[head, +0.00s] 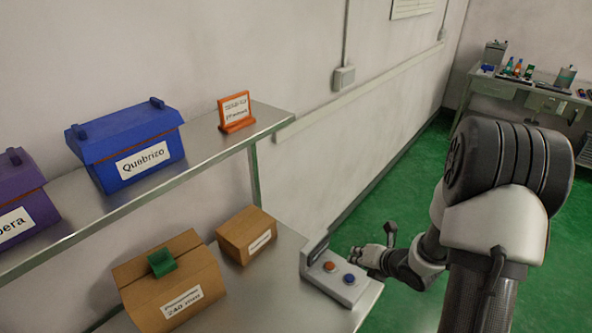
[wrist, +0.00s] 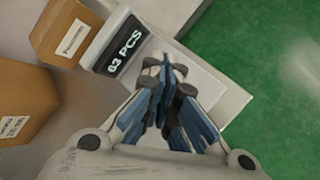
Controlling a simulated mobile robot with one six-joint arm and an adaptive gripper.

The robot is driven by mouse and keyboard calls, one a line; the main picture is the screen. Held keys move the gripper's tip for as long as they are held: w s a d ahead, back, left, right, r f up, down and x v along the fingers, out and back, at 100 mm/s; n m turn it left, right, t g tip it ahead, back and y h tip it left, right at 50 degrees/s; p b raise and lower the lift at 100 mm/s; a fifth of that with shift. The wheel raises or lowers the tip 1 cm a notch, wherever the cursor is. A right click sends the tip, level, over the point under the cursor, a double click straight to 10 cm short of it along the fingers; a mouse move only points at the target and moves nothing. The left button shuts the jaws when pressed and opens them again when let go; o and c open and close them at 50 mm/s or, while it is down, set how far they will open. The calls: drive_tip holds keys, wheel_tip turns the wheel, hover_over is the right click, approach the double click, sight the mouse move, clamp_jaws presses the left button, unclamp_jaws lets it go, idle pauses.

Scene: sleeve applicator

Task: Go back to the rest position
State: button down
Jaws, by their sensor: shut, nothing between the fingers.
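My gripper (wrist: 172,95) is shut and empty, its fingertips close together in the wrist view. I cannot tell whether the gripper touches the device.
Two cardboard boxes (head: 170,280) (head: 247,236) stand on the lower shelf. A workbench (head: 522,92) stands at the back right. The green floor (head: 405,200) is clear.

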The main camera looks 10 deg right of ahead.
drive_tip(key=s+a+r+m+g+h, duration=0.1)
drive_tip(key=s+r+m+h, duration=0.2)
drive_tip(key=r+m, duration=0.5)
drive_tip(key=s+r+m+g+h, duration=0.1)
drive_tip(key=s+r+m+h, duration=0.1)
drive_tip(key=r+m, duration=0.65)
drive_tip(key=s+a+r+m+g+y, duration=0.1)
drive_tip(key=s+a+r+m, duration=0.3)
drive_tip(key=s, duration=0.6)
drive_tip(key=s+a+r+m+g+y, duration=0.1)
drive_tip(key=s+a+r+m, duration=0.3)
drive_tip(key=s+a+m, duration=0.5)
drive_tip(key=shift+s+a+y, duration=0.4)
drive_tip(key=shift+s+a, duration=0.15)
drive_tip(key=shift+s, duration=0.25)
